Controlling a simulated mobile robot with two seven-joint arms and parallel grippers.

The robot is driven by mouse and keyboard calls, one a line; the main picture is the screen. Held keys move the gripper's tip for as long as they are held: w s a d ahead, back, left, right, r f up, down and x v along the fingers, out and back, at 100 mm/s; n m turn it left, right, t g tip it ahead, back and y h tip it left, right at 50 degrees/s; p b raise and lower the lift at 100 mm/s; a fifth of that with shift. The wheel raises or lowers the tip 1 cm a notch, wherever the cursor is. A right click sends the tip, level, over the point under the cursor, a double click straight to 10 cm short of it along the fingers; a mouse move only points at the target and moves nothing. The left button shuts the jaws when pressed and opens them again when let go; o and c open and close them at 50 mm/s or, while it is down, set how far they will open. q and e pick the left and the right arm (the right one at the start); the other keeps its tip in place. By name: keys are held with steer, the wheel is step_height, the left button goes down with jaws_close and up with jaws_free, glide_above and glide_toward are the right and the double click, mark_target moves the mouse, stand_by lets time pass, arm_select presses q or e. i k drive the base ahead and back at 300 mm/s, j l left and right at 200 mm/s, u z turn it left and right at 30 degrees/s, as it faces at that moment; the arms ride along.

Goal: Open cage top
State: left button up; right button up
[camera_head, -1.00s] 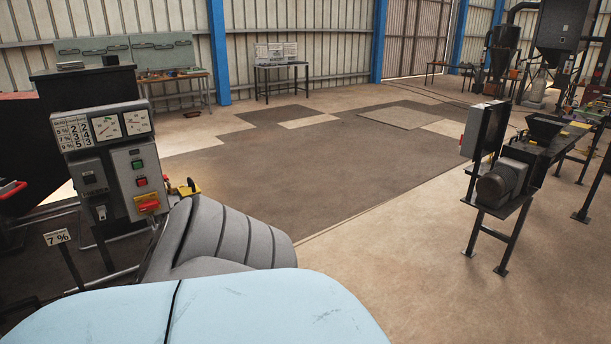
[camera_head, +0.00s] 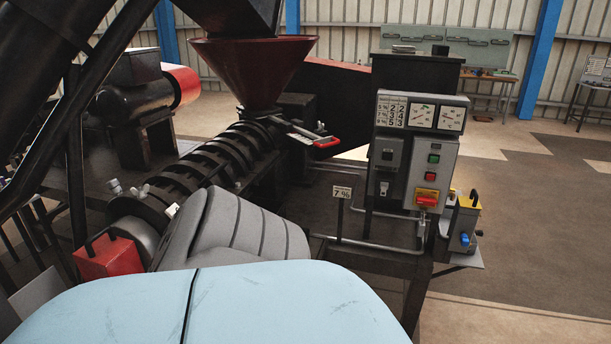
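The screw press has a dark ribbed cage (camera_head: 205,170) that runs diagonally from the lower left up to beneath a dark red funnel (camera_head: 255,70). Its ribbed top lies over the barrel and looks closed. Light metal wing-type fasteners (camera_head: 141,191) show near its front left end. The lower right side of the cage is hidden behind a grey ribbed part and a pale blue cover in the foreground. Neither of my grippers is in view.
A control panel (camera_head: 418,150) with gauges, buttons and a red-yellow switch stands right of the cage. A red-handled lever (camera_head: 322,141) sticks out below the funnel. A red box (camera_head: 110,257) is at the lower left. Open floor (camera_head: 540,210) lies to the right.

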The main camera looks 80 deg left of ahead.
mark_target(216, 163)
steer(key=j+u, duration=0.15)
steer(key=u, duration=2.95)
